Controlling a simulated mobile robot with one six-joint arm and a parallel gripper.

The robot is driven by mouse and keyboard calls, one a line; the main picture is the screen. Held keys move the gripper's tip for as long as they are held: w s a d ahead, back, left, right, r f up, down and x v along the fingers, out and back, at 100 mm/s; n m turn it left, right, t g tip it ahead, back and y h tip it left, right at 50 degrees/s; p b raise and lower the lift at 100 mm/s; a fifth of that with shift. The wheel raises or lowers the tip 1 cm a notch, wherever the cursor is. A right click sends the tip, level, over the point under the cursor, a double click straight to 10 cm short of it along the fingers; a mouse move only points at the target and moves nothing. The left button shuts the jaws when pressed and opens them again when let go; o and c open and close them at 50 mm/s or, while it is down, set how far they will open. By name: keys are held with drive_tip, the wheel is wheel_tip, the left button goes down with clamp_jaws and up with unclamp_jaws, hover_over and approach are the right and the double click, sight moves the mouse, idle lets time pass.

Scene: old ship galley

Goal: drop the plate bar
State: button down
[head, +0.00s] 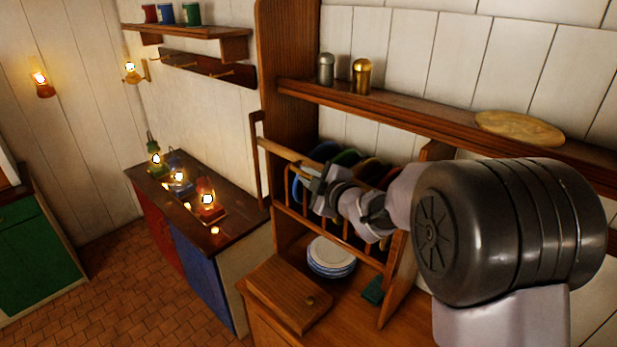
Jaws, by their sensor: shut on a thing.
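The plate bar (284,151) is a light wooden rod. It runs across the front of the plate rack, from the left upright towards my gripper. Its right part is hidden behind my arm. My gripper (315,178) is shut on the plate bar, in front of the rack. Several coloured plates (346,158) stand on edge behind the bar, partly covered by my gripper and arm. The rack's lower rail and short spindles (312,224) show below the bar. Whether the bar sits in its end holders cannot be told.
A stack of white plates (331,255) and a wooden box (288,293) are below the rack. Two shakers (361,77) and a round board (519,128) are on the shelf above. Lit lamps (207,199) stand on the left counter (232,232).

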wheel_tip(320, 180, down, 20)
drive_tip(key=b, duration=1.8)
drive_tip(key=shift+b, duration=0.4)
drive_tip(key=c, duration=1.7)
unclamp_jaws()
drive_tip(key=shift+r, duration=0.1)
drive_tip(key=p+v, duration=0.2)
drive_tip(key=v, duration=1.5)
drive_tip(key=shift+s+d, duration=0.1)
drive_tip(key=shift+s, duration=0.1)
